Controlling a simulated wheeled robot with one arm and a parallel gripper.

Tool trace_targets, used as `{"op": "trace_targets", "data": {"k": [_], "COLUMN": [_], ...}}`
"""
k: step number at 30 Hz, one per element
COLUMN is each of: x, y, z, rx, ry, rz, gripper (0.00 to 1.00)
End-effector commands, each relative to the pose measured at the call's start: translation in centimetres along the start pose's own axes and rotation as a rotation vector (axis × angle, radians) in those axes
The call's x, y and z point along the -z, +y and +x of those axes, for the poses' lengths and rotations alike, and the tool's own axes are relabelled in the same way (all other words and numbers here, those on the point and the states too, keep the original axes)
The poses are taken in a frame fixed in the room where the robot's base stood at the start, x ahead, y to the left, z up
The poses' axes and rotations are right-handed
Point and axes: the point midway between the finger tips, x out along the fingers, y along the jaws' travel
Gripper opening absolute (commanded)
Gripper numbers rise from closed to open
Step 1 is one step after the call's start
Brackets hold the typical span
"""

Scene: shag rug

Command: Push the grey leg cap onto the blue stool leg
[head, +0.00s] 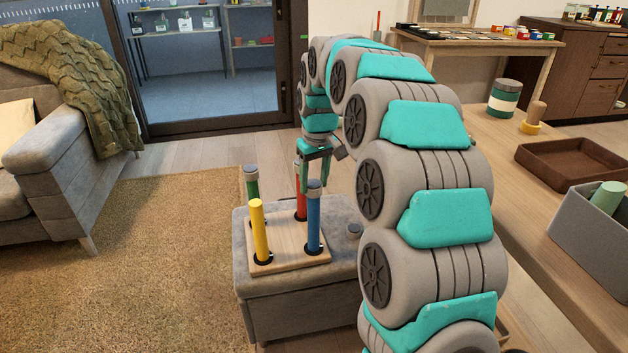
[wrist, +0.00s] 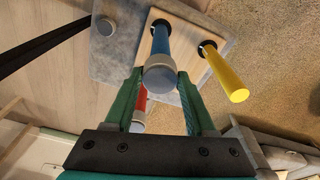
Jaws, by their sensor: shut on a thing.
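The blue stool leg (head: 314,222) stands upright on the wooden stool seat (head: 285,262); it also shows in the wrist view (wrist: 160,40). A grey leg cap (head: 314,186) is at its top end, in line with it; I cannot tell how far down it sits. My gripper (wrist: 161,78) is shut on this cap (wrist: 159,79), one green finger on each side. In the head view my gripper (head: 315,178) is above the stool, partly hidden by the cap and leg.
The green leg (head: 251,188) and red leg (wrist: 140,103) have grey ends. The yellow leg (head: 260,232) is bare. A spare grey cap (head: 354,230) lies on the grey ottoman (head: 290,300) beside the seat. A bench with a brown tray (head: 575,165) is at the right.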

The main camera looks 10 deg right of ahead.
Motion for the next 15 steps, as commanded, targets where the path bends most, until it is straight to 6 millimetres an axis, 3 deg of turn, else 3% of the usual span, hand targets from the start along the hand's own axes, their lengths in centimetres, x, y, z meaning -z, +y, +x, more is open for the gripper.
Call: {"op": "trace_targets", "data": {"k": [15], "x": [-0.1], "y": [0.01], "z": [0.73], "rx": [0.0], "ry": [0.0], "rz": [0.0], "gripper": [0.05]}}
